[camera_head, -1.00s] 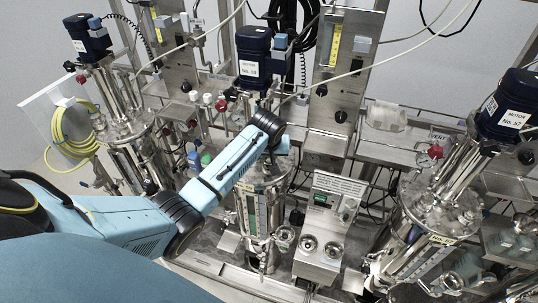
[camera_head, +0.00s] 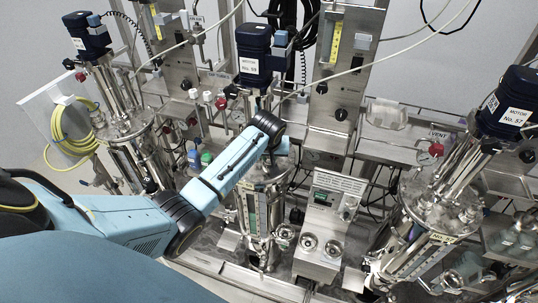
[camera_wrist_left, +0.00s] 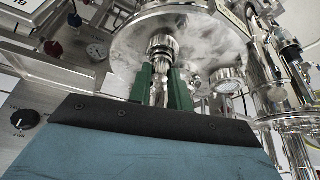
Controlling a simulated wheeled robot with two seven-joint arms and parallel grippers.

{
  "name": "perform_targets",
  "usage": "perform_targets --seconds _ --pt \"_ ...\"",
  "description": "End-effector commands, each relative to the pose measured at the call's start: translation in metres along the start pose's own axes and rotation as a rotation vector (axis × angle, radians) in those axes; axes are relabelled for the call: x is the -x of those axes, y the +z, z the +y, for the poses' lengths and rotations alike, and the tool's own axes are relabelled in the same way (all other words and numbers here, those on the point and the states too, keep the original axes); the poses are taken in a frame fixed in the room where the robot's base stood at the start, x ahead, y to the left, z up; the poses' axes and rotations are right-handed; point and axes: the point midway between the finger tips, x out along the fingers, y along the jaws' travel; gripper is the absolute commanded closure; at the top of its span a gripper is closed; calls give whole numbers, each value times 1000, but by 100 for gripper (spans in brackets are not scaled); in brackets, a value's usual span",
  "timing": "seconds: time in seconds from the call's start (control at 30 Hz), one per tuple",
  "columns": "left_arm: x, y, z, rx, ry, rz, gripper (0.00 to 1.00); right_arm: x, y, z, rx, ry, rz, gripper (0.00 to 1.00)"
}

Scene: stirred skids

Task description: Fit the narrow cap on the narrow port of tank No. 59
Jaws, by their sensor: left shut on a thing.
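In the left wrist view, the green fingers of my left gripper (camera_wrist_left: 161,88) are shut on a slim shiny metal piece, apparently the narrow cap (camera_wrist_left: 159,94). It lines up with a ringed metal fitting, apparently the narrow port (camera_wrist_left: 161,46), on a round steel tank lid (camera_wrist_left: 205,45). I cannot tell whether the cap is seated or only close. In the head view, my left arm reaches the middle tank (camera_head: 262,205), under a blue motor (camera_head: 253,43) whose number is too blurred to read surely. My wrist hides the cap and fingertips there. My right gripper is not in view.
A tank marked No. 57 (camera_head: 432,205) stands at the right and another tank (camera_head: 128,128) at the left. A steel control box (camera_head: 326,230) stands just right of the middle tank.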

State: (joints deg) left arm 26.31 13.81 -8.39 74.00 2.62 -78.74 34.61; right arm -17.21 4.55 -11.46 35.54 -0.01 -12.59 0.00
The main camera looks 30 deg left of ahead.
Motion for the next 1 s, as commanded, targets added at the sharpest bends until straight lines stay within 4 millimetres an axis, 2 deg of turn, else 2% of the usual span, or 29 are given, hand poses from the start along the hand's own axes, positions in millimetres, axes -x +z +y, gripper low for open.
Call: perform_targets --seconds 0.7,0.73,0.9,1.0 --pt "-5 3 0 0 0 -1 100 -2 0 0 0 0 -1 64" --pt "-5 3 0 0 0 -1 78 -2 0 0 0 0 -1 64" --pt "-5 3 0 0 0 -1 56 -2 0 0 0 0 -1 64" --pt "-5 3 0 0 0 -1 55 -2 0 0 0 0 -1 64"
